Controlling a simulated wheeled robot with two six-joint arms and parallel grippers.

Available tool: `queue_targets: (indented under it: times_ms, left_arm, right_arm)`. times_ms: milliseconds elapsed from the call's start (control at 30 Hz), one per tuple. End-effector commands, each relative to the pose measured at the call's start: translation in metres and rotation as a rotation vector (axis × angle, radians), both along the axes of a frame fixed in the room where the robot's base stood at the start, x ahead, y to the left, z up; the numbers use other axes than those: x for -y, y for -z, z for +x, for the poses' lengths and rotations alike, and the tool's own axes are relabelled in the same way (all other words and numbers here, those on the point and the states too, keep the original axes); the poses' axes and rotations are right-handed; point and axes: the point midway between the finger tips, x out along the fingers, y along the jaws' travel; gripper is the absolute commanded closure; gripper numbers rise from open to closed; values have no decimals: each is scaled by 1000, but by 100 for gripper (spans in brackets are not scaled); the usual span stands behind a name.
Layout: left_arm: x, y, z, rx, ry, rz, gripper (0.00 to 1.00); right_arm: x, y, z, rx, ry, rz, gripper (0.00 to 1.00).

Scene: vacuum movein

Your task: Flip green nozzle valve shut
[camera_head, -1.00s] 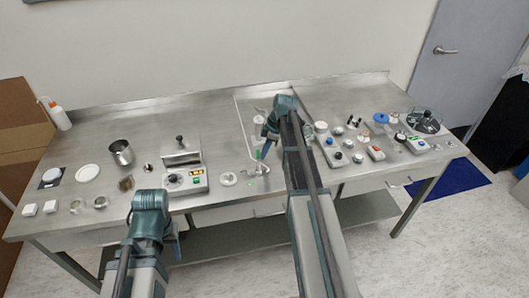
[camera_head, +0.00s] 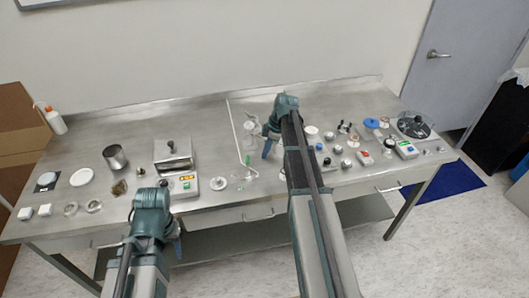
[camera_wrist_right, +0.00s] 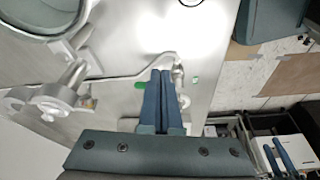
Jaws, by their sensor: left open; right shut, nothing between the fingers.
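The green valve piece (camera_head: 247,160) stands on a thin stand at the bench's front middle, beside a clear panel. In the right wrist view a green piece (camera_wrist_right: 139,86) lies just left of my right fingertips, by a pale bent tube (camera_wrist_right: 130,74). A small green patch (camera_wrist_right: 195,81) shows to their right; I cannot tell what it is. My right gripper (camera_head: 267,150) is shut and empty, just right of the stand; its fingers also show in the right wrist view (camera_wrist_right: 166,73). My left gripper (camera_head: 177,250) is open and empty before the bench's front edge.
A boxy device with a lit panel (camera_head: 186,184) and a round white-grey disc (camera_head: 218,183) lie left of the stand. Several knobs and small devices (camera_head: 362,158) crowd the bench to the right. Bare steel (camera_head: 210,125) lies behind.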

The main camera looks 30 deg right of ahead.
Motion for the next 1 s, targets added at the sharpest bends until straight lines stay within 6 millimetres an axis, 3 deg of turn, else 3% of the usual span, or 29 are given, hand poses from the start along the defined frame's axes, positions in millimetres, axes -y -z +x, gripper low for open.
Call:
queue_targets:
  times_ms: [300,500,1000]
  left_arm:
    - [0,-49,0,0,2,0,50]
    - [0,-70,0,0,3,0,50]
    - [0,-72,0,0,3,0,50]
  right_arm:
    - [12,-49,-6,-1,3,0,100]
    - [18,-70,-9,0,1,0,100]
    - [20,-72,-10,0,1,0,100]
